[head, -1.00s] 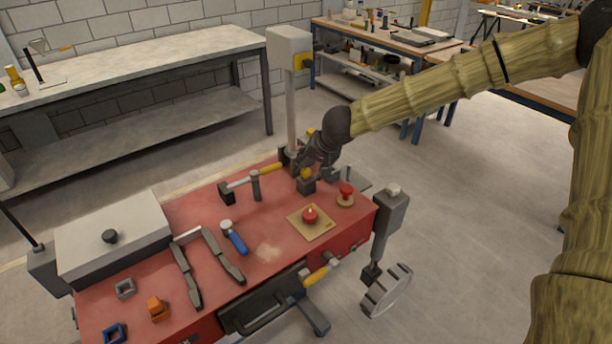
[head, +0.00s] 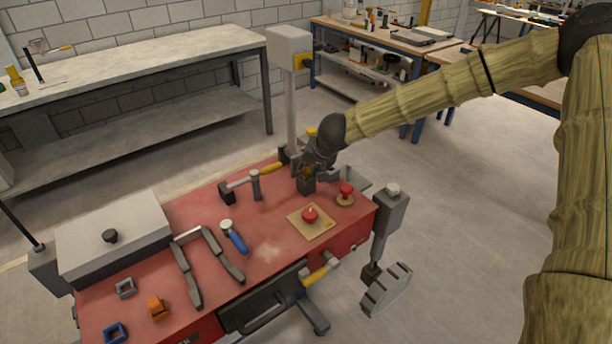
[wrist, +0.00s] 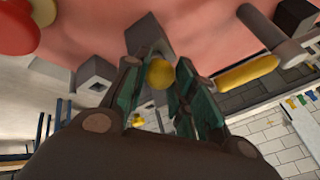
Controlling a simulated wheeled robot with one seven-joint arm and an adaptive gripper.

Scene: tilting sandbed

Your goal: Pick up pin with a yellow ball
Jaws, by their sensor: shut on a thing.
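The pin's yellow ball (wrist: 159,74) sits between the two fingers of my gripper (wrist: 160,82) in the wrist view. The fingers are shut on it. A dark grey block (wrist: 147,38) is just beyond the ball, and the pin's shaft cannot be made out. In the head view my gripper (head: 309,174) is low over the grey block (head: 306,187) at the far right part of the red table (head: 190,215). The ball is mostly hidden there by the fingers.
A red mushroom knob (head: 346,189) and a red button on a tan plate (head: 310,214) are close to the gripper. A grey post (head: 291,110) rises behind. Dark-handled tools (head: 222,256) lie farther left.

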